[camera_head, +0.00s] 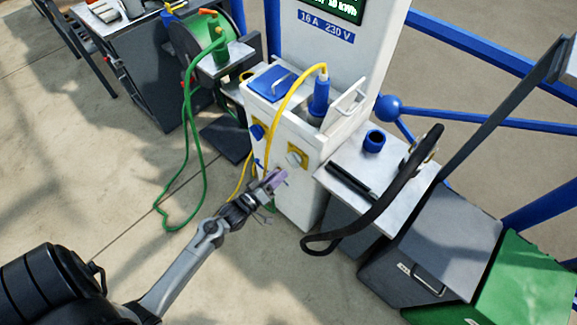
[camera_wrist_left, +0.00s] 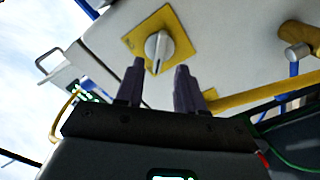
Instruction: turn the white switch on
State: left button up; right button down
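The white switch (camera_head: 295,157) is a white rotary knob on a yellow plate, on the front of the white pedestal (camera_head: 297,205). In the left wrist view the switch (camera_wrist_left: 158,46) shows whole, just beyond the fingertips and roughly in line with the gap between them. My left gripper (camera_head: 278,178) is in front of the pedestal, a little below and left of the switch. Its two purple fingers (camera_wrist_left: 160,75) are apart, with nothing between them. The fingers appear apart from the knob. My right gripper is not in view.
A blue knob (camera_head: 257,131) on another yellow plate sits left of the switch. A yellow cable (camera_head: 275,105) hangs from a blue plug (camera_head: 320,97) down the pedestal. A metal side table (camera_head: 375,165) with a blue ring (camera_head: 374,140) and a black curved bar stands at right.

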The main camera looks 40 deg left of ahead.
aim_at(293, 160)
pick_arm(q)
jog(key=shift+w+d+b, duration=0.1)
jog(key=shift+w+b, duration=0.6)
jog(key=shift+w, duration=2.2)
jog(key=shift+c, duration=0.3)
grip_shut()
